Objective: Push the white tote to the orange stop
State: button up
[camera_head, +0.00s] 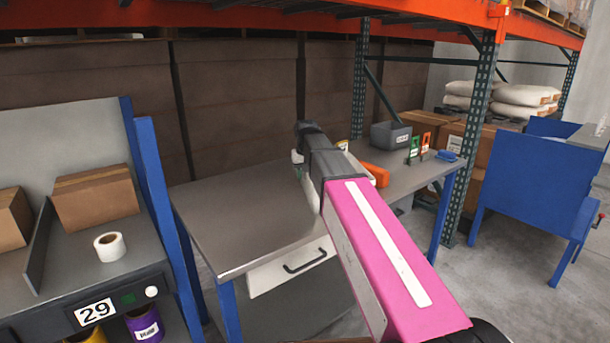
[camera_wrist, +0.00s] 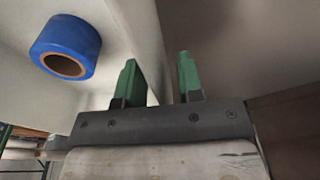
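The orange stop (camera_head: 377,174) is a small orange block on the grey-topped table (camera_head: 235,222), just right of my arm in the head view. I cannot make out the white tote for certain in the head view; my pink arm covers the middle of the table. In the wrist view, my gripper (camera_wrist: 160,78) has its two green fingers apart, with nothing clearly held between them. A pale surface with an upright edge (camera_wrist: 145,30) lies beyond the fingers and may be part of the tote; I cannot tell.
A blue tape roll (camera_wrist: 66,47) shows at the wrist view's upper left. A grey bin (camera_head: 390,136), green and orange holders (camera_head: 418,148) and a blue item (camera_head: 447,156) stand at the table's far end. A rack post (camera_head: 470,140) rises behind. The table's near left is clear.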

jog(key=shift+r, duration=0.15)
jog(key=r, duration=0.3)
jog(key=s+r, duration=0.1)
jog(key=r, duration=0.6)
jog(key=shift+s+d+r, duration=0.1)
jog(key=shift+s+r, duration=0.1)
jog(key=shift+s, duration=0.1)
